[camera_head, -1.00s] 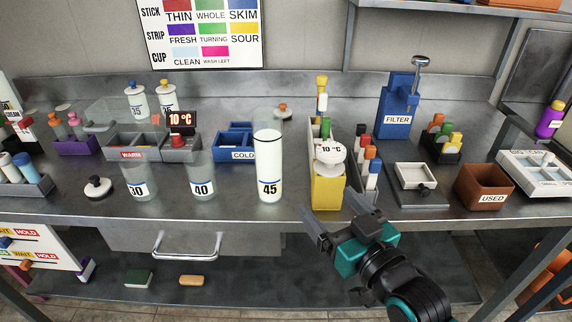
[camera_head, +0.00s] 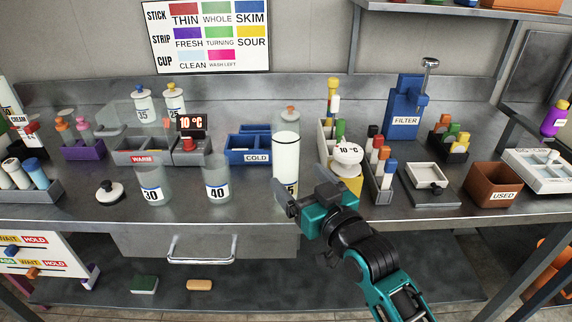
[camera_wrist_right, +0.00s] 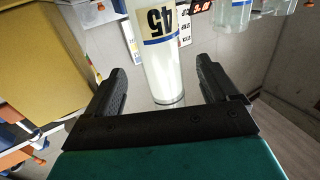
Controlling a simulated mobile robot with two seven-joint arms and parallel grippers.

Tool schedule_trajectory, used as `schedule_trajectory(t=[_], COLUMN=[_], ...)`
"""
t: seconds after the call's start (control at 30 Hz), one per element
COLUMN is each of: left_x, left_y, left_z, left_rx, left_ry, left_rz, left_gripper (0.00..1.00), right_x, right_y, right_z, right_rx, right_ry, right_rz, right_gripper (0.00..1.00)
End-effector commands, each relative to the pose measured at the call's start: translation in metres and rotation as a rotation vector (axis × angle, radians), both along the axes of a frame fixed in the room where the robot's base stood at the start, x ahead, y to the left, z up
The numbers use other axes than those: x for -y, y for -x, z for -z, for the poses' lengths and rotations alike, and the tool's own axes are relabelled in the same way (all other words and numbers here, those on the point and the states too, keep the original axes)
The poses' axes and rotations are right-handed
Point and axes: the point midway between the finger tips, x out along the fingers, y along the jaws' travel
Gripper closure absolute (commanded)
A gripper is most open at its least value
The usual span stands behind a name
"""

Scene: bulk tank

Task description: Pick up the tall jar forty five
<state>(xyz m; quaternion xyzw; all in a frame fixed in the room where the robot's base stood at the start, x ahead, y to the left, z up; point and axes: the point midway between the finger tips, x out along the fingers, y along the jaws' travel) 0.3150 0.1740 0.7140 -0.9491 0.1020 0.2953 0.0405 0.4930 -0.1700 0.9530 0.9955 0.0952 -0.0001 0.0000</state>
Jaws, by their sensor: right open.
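The tall jar forty five (camera_head: 286,155) is a clear cylinder filled with white, standing upright near the front edge of the bench. My right gripper (camera_head: 302,190) is open in front of it, and one finger covers part of its number label. In the right wrist view, the jar (camera_wrist_right: 160,60) with its black 45 and blue line shows between the two open fingers (camera_wrist_right: 160,82). I cannot tell whether a finger touches it. My left gripper is not in view.
Jars 30 (camera_head: 153,185) and 40 (camera_head: 217,180) stand to the left of it. A yellow holder (camera_head: 346,188) with a white-topped 10 °C gauge is close on the right. The blue COLD rack (camera_head: 247,150) is behind. A drawer handle (camera_head: 202,250) juts out below the bench.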

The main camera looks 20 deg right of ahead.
Motion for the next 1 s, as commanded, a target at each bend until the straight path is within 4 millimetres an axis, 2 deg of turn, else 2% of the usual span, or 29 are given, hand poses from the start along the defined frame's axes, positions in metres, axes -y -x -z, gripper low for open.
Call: schedule_trajectory(t=[0.3, 0.63, 1.0], left_x=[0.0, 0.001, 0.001], left_y=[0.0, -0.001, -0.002], left_z=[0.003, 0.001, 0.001], left_rx=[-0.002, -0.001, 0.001], left_ry=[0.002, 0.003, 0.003], left_rz=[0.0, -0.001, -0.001], left_gripper=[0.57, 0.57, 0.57], right_x=[-0.008, -0.009, -0.009], right_y=[-0.041, -0.047, -0.047], right_z=[0.003, 0.003, 0.003], right_rx=[0.001, 0.0, 0.0], right_ry=[-0.001, 0.0, 0.0], right_rz=[0.0, 0.0, 0.0], right_gripper=[0.13, 0.13, 0.47])
